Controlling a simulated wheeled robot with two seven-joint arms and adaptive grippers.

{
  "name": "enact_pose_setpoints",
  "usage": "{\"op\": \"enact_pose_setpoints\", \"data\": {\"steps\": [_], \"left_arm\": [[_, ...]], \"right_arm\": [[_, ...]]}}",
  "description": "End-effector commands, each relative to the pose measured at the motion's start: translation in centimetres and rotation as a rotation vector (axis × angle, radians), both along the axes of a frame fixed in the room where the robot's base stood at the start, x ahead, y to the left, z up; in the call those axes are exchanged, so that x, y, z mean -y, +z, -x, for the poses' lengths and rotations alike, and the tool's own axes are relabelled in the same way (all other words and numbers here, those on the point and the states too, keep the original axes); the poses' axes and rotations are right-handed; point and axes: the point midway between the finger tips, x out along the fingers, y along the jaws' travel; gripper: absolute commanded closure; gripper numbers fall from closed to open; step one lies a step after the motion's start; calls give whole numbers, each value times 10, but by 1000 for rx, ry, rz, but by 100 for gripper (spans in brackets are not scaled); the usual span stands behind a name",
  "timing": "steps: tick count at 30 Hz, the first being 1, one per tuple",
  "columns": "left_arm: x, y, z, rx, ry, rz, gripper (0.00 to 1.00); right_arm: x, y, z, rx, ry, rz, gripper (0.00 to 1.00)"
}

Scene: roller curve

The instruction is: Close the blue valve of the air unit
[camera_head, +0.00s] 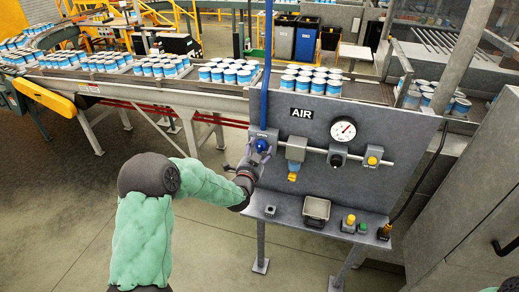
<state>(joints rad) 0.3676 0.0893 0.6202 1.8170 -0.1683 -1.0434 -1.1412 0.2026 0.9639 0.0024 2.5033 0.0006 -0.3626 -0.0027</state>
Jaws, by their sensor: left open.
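The AIR unit is a grey upright panel (385,122) with a pipe across it. The blue valve (262,145) is a round blue knob at the pipe's left end, below a blue hose. My left gripper (257,158) is open, close in front of and just below the blue valve. It partly covers the valve's mount. I cannot tell whether its fingers touch the knob. My right gripper is not in view.
Along the pipe are a filter bowl (294,156), a pressure gauge (343,130) and a yellow knob (374,156). A small tray (316,210) and yellow fittings (350,221) stand on the lower shelf. Conveyors with cans (165,68) run behind. Open floor lies at left.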

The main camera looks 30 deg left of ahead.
Motion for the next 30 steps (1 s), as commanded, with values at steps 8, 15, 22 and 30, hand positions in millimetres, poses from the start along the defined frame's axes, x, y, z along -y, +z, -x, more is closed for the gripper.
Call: {"op": "enact_pose_setpoints", "data": {"steps": [8,15,22,30], "left_arm": [[-1,0,-6,0,0,0,35],[-1,0,-6,0,0,0,69],[-1,0,-6,0,0,1,91],[-1,-2,-6,16,-1,57,91]], "right_arm": [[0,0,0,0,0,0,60],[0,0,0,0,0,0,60],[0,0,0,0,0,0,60],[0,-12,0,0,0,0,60]]}}
